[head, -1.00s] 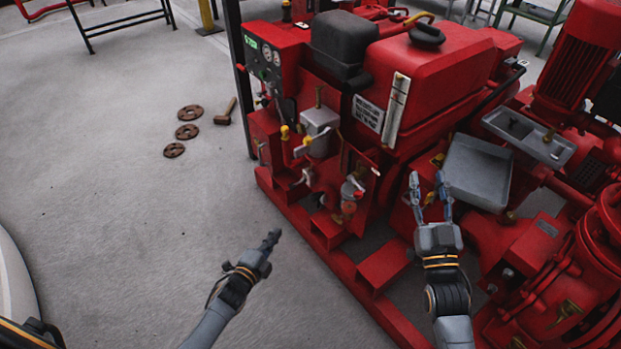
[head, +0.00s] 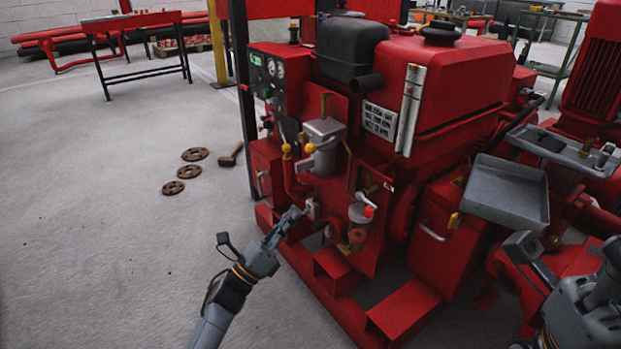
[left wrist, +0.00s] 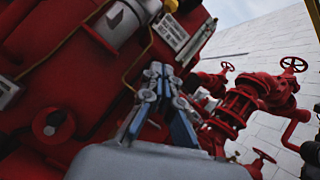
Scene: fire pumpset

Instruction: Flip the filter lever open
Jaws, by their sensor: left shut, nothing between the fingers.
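The red pumpset (head: 430,85) carries a grey filter-like box (head: 325,132) with yellow-knobbed handles (head: 287,150) on its left side. Below it is a small bowl-shaped unit (head: 361,214) with a red cap. A pale lever-like part (head: 311,208) sits low on the front. I cannot tell for certain which of these is the filter lever. My left gripper (head: 296,213) is shut and empty, its tips just in front of that pale part; contact is unclear. In the left wrist view the fingers (left wrist: 158,72) meet before the red machine. My right gripper (head: 567,246) is open at the lower right.
A grey tray (head: 508,192) stands on the pumpset's right side, near my right gripper. Rusty discs (head: 189,171) and a mallet (head: 231,155) lie on the floor at left. The red base frame (head: 330,285) runs along the front.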

